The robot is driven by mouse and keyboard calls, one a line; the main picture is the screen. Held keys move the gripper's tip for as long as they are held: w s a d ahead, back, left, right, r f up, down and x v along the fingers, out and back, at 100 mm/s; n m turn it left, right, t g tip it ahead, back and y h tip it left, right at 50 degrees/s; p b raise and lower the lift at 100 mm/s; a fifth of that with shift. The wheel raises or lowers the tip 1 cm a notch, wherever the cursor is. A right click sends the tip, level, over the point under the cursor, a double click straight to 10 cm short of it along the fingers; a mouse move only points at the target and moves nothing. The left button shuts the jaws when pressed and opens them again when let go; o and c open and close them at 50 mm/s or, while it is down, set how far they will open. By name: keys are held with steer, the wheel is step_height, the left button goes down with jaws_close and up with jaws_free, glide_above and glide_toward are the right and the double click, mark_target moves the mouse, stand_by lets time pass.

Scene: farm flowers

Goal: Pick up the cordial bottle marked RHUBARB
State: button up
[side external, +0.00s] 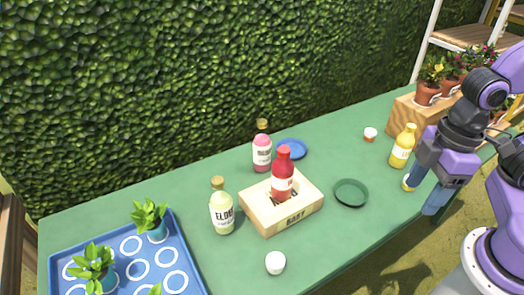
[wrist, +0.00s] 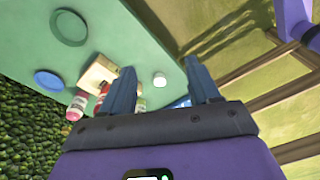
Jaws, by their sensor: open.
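A pink bottle (side external: 262,154) with a pale label stands behind the wooden box; its label is too small to read. A red bottle (side external: 283,178) stands on the box, its label also not legible. A pale yellow-green bottle (side external: 222,213) labelled ELD… stands left of the box. A yellow bottle (side external: 401,149) stands at the right, near my arm. My gripper (side external: 421,196) is open and empty at the table's right side, apart from the bottles. In the wrist view, the pink bottle (wrist: 76,106) lies left of the open fingers (wrist: 158,66).
The wooden box (side external: 257,216) marked EASY sits mid-table. A dark green plate (side external: 351,193), a blue plate (side external: 291,149) and white-lidded jars (side external: 275,263) (side external: 370,134) lie around it. A blue tray (side external: 190,268) with plants is front left; potted flowers (side external: 428,92) stand back right.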

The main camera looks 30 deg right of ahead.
steer(key=w+a+r+m+t+y, duration=0.1)
steer(key=w+a+m+t+y, duration=0.25)
steer(key=w+a, duration=1.05)
steer(key=w+a+m+t+y, duration=0.2)
steer(key=w+a+m+t, duration=0.25)
steer(key=w+a, duration=0.95)
steer(key=w+d+m+t+h, duration=0.2)
steer(key=w+d+t, duration=0.1)
steer(key=w, duration=0.8)
steer(key=m+t+h, duration=0.2)
steer(key=m+h, duration=0.9)
steer(key=h, duration=0.7)
glide_above(261, 127)
steer(key=v, duration=0.3)
step_height(261, 127, down, 9)
steer(key=shift+y, duration=0.25)
step_height(261, 127, down, 6)
steer(key=shift+s+a+r, duration=0.15)
steer(key=shift+a+r, duration=0.05)
steer(key=x, duration=0.4)
steer(key=shift+f, duration=0.4)
steer(key=shift+w+d, duration=0.35)
jaws_close()
